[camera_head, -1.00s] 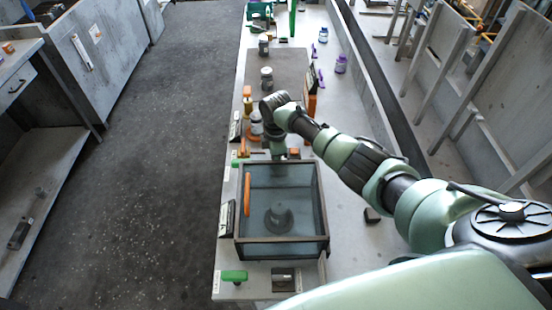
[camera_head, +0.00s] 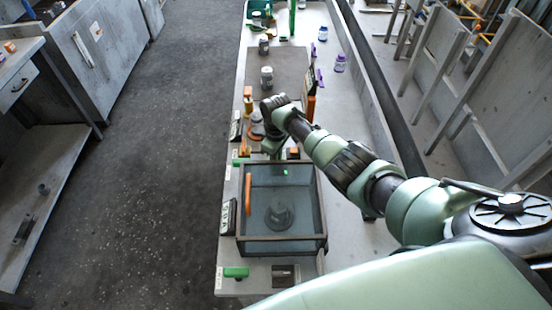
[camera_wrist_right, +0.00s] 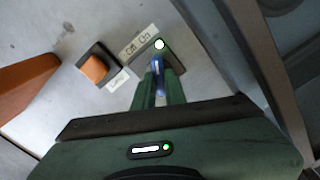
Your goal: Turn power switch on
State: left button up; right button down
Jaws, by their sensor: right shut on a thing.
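Part of the lever is hidden between the fingers. In the head view my right gripper (camera_head: 272,150) is at the far side of the glass-walled box, and the switch is hidden there. My left gripper is not in view.
The glass-walled box (camera_head: 240,210) with a dark round part inside stands close in front of the gripper. In the right wrist view an orange switch (camera_wrist_right: 93,68) in a dark frame lies left of the label.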

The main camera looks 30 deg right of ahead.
dwell(0.5)
jog(key=c, duration=1.5)
grip_release()
jog(key=shift+o, duration=0.2)
jog(key=shift+r, duration=3.95)
